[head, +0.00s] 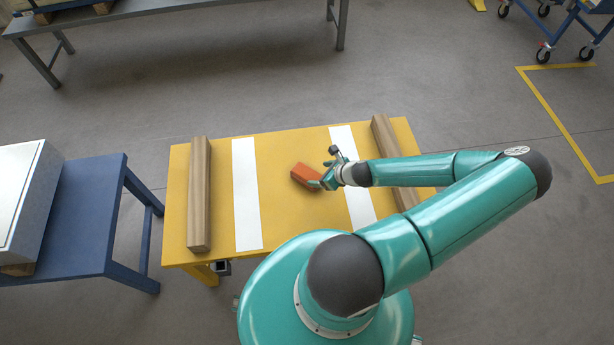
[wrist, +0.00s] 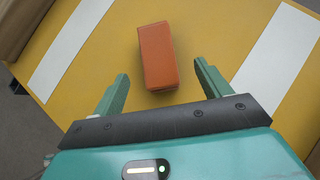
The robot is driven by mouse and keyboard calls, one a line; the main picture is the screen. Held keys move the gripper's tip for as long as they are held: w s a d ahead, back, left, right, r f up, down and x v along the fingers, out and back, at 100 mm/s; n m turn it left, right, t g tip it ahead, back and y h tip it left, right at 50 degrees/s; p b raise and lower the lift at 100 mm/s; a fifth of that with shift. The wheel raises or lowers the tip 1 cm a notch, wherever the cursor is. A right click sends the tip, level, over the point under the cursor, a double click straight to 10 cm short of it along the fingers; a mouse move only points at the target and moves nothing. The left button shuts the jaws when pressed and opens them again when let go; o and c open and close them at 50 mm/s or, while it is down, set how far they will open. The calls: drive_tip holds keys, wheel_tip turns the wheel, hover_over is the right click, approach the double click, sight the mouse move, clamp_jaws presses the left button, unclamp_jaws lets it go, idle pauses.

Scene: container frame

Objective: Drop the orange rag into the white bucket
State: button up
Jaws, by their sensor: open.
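The orange rag (head: 306,175) looks like a folded block and lies on the yellow table between two white stripes. It also shows in the wrist view (wrist: 157,55), ahead of my gripper and between the lines of its fingers. My gripper (wrist: 162,90) is open, with one green finger on each side of the rag's near end. In the head view my gripper (head: 326,175) is at the rag's right end, and whether it touches the rag is unclear. No white bucket is visible in either view.
The yellow table (head: 285,150) has a wooden beam (head: 199,195) along its left side and another (head: 385,140) along its right. A blue table (head: 95,225) with a white box (head: 22,195) stands at left. A grey bench (head: 190,5) stands behind.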

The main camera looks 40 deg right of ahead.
sight(307, 173)
drive_tip(key=x, duration=0.8)
drive_tip(key=shift+w+a+f, duration=0.1)
drive_tip(key=shift+a+f, duration=0.1)
drive_tip(key=shift+f, duration=0.05)
drive_tip(key=c, duration=1.2)
drive_tip(key=shift+o, duration=0.2)
drive_tip(key=shift+r, duration=0.1)
drive_tip(key=shift+r, duration=0.55)
drive_tip(key=s+a+r, duration=0.8)
drive_tip(key=s+r, duration=0.3)
drive_tip(key=shift+s+r, duration=0.3)
drive_tip(key=shift+r, duration=0.1)
